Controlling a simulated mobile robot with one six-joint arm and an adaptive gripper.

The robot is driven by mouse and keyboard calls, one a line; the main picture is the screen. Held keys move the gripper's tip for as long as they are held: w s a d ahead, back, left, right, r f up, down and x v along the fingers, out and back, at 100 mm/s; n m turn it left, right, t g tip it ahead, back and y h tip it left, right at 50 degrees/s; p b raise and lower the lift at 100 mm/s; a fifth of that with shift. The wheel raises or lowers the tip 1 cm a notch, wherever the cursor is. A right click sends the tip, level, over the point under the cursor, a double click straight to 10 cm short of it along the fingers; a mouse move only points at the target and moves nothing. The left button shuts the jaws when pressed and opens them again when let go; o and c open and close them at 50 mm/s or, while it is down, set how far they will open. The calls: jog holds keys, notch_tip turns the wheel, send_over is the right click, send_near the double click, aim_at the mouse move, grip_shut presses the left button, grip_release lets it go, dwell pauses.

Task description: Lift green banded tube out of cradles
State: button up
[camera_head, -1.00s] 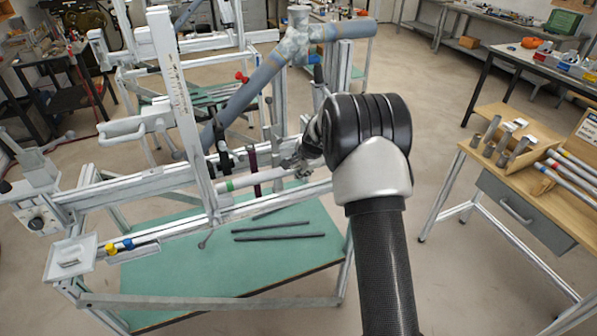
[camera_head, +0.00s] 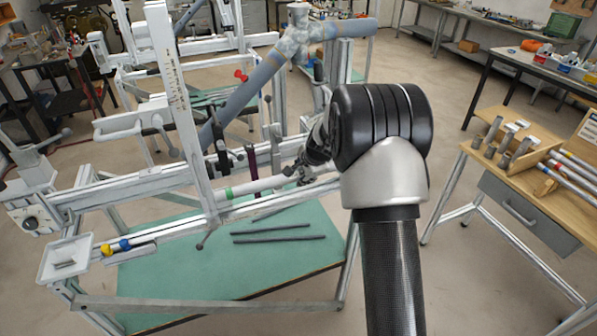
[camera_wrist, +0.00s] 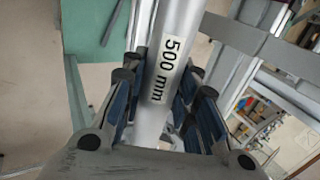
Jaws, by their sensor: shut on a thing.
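The pale tube (camera_head: 262,186) with a green band (camera_head: 228,192) lies level along the frame jig (camera_head: 120,192) in the head view. Its left end passes close to the upright post. My gripper (camera_head: 302,174) is shut on the tube near its right end. In the wrist view the tube (camera_wrist: 180,25) runs between the blue-padded fingers of my gripper (camera_wrist: 165,78), with a "500 mm" label (camera_wrist: 166,68) facing up. The cradles are not clearly told apart, and I cannot tell whether the tube touches them.
The upright post (camera_head: 180,100) stands at the tube's left. A thick blue-grey tube (camera_head: 245,95) slants behind it. Dark rods (camera_head: 275,232) lie on the green lower shelf (camera_head: 180,275). A wooden table (camera_head: 470,160) with tubes stands at the right, with open floor between.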

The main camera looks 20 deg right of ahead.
aim_at(283, 178)
jog(key=shift+a+p, duration=1.8)
jog(key=shift+a, duration=1.65)
jog(key=s+b, duration=0.6)
jog(key=s, duration=0.2)
jog(key=shift+s+b, duration=0.15)
jog(key=shift+b, duration=0.25)
jog(key=shift+r, duration=0.1)
notch_tip(283, 178, up, 10)
jog(key=p, duration=1)
